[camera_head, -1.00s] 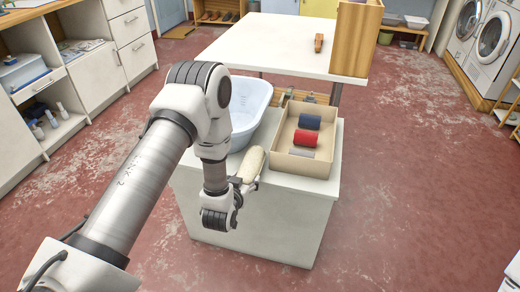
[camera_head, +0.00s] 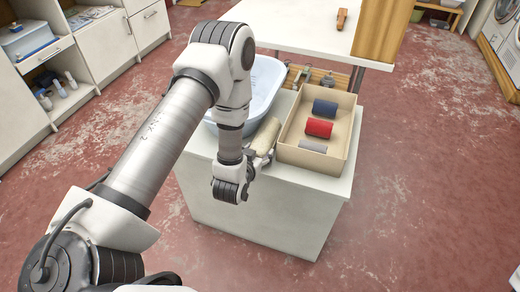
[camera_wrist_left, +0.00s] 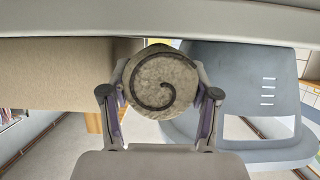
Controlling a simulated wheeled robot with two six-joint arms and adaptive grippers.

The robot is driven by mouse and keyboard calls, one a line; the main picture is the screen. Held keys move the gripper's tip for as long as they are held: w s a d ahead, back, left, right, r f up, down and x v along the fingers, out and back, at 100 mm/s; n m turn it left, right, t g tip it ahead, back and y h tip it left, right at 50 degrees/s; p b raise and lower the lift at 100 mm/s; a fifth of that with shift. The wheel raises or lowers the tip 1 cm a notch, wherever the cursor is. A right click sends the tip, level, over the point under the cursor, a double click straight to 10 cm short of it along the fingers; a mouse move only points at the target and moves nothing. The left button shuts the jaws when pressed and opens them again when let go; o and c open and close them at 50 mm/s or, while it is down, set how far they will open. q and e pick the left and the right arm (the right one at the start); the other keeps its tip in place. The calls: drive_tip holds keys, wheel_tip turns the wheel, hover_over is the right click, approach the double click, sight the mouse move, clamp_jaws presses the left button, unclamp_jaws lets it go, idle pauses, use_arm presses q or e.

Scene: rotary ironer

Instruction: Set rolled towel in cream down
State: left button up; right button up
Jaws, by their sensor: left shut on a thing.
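My left gripper (camera_head: 260,158) is shut on the cream rolled towel (camera_head: 267,134), beside the left wall of the open box (camera_head: 345,150). In the left wrist view my left gripper (camera_wrist_left: 160,97) has a finger on each side of the towel (camera_wrist_left: 162,82), whose spiral end faces the camera. I cannot tell whether the towel touches the white counter (camera_head: 320,184). The box holds a blue roll (camera_head: 324,108), a red roll (camera_head: 318,128) and a grey roll (camera_head: 313,146). My right gripper is out of view.
A pale blue tub (camera_head: 263,88) stands on the counter left of the towel, partly hidden by my arm. A white table with a wooden panel (camera_head: 380,30) is behind. The counter's front strip is bare, and red floor lies open to the right.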

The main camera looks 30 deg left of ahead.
use_arm(q)
drive_tip(key=shift+w+f, duration=0.1)
drive_tip(key=shift+f, duration=0.3)
drive_tip(key=o, duration=1)
drive_tip(key=shift+w+a, duration=0.1)
drive_tip(key=shift+r, duration=0.1)
